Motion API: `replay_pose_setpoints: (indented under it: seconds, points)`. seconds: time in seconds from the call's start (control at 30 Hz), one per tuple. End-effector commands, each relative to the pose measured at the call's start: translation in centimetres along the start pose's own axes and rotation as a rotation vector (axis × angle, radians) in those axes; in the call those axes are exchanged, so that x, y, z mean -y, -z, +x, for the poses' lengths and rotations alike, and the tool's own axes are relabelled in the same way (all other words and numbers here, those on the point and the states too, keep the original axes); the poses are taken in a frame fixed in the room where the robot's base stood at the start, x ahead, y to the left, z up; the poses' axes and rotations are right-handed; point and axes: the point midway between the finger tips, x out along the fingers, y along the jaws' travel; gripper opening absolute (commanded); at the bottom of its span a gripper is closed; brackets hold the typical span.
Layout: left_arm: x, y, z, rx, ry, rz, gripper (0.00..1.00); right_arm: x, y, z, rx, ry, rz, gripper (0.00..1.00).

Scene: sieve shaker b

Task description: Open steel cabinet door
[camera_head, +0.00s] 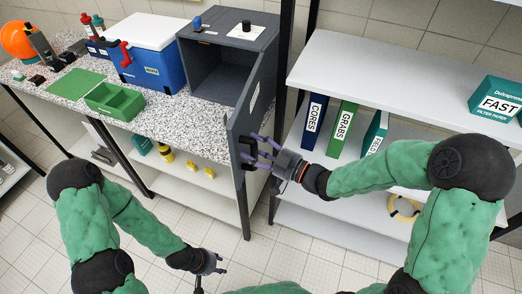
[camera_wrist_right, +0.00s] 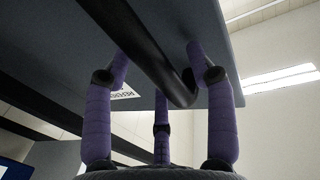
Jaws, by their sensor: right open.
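The dark grey steel cabinet (camera_head: 248,42) stands on the speckled counter. Its door (camera_head: 258,93) is swung open toward the front right, showing an empty-looking interior. The black door handle (camera_head: 249,150) is low on the door's outer face; it also shows as a dark bar in the right wrist view (camera_wrist_right: 150,50). My right gripper (camera_head: 258,152) is open at the handle, its purple fingers (camera_wrist_right: 160,100) on either side of the bar. Whether they touch it, I cannot tell. My left gripper (camera_head: 212,276) is low in front of the counter, empty, with its fingers apart.
A blue cooler (camera_head: 152,72) and a green tray (camera_head: 112,104) are on the counter (camera_head: 195,118) left of the cabinet. To the right, a white shelf unit (camera_head: 365,75) holds several binders, including a green one (camera_head: 341,128), close to my right forearm. The tiled floor (camera_head: 255,255) in front is open.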

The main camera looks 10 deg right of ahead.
Motion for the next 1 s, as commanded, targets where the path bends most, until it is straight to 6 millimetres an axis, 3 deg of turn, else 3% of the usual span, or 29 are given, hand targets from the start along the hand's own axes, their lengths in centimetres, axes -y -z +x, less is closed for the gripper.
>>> replay_pose_setpoints:
  seconds: [0.17, 0.7, 1.0]
  points:
    - [0.0, 0.0, 0.0, 0.000, 0.000, 0.000, 0.40, -0.2, 0.0, -1.5, 0.000, -0.005, 0.000, 0.56]
    - [0.0, 0.0, 0.0, 0.000, 0.000, 0.000, 0.40, -0.1, 0.0, -10.1, 0.000, -0.004, 0.000, 0.56]
    - [0.0, 0.0, 0.0, 0.000, 0.000, 0.000, 0.40, 0.0, 0.0, -11.9, -0.001, -0.001, 0.000, 0.56]
